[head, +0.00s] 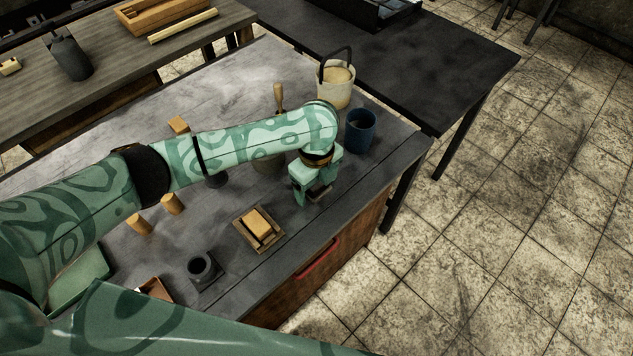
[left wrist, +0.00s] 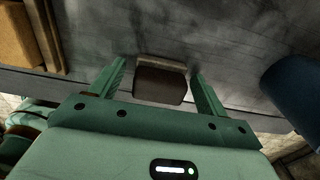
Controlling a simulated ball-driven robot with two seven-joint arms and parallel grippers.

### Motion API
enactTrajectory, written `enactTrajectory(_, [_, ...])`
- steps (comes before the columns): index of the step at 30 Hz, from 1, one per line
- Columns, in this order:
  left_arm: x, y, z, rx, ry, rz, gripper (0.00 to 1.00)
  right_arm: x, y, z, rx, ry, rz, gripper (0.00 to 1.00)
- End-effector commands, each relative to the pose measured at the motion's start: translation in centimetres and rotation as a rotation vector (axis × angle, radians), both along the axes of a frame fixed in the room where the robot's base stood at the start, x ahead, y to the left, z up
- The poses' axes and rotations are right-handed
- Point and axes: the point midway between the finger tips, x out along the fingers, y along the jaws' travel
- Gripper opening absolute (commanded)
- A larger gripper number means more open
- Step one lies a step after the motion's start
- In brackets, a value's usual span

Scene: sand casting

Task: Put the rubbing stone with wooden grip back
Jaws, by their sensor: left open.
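The rubbing stone with wooden grip (head: 319,193) is a small dark brown and grey block near the front edge of the grey bench, partly hidden by my left gripper (head: 308,195). In the left wrist view the stone (left wrist: 161,82) shows its brown grip and a paler grey edge. My left gripper (left wrist: 160,78) is open, with one finger on each side of the stone and visible gaps beside it. Whether the stone rests fully on the bench is hard to tell. My right gripper is not in view.
A wooden tray (head: 240,219) with a yellow block (head: 257,222) lies left of the gripper. A blue cup (head: 360,131) and a cream pail (head: 334,84) stand behind it to the right. A red handle (head: 318,260) is on the bench front.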

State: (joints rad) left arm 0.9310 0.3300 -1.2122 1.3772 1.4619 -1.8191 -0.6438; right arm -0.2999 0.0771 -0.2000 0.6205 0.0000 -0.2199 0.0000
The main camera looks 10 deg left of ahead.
Motion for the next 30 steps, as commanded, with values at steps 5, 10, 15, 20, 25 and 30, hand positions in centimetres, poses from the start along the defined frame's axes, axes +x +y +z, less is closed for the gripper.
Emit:
enactTrajectory(5, [0.1, 0.0, 2.4, -0.001, -0.005, 0.000, 0.76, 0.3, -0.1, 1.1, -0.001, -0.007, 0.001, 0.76])
enactTrajectory(10, [0.1, 0.1, 6.7, 0.001, -0.006, 0.000, 0.76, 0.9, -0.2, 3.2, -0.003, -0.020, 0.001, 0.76])
enactTrajectory(15, [0.1, 0.0, 10.3, -0.001, -0.004, 0.000, 0.76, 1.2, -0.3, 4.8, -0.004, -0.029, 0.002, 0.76])
enactTrajectory(20, [0.1, 0.0, 12.0, 0.000, -0.002, 0.000, 0.76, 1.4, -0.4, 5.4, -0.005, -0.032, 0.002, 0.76])
enactTrajectory(25, [0.0, 0.0, 12.3, -0.001, 0.001, 0.000, 0.76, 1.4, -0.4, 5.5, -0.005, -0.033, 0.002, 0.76])
enactTrajectory(30, [0.0, 0.0, 12.3, -0.001, 0.001, 0.000, 0.76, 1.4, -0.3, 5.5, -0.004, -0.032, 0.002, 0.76])
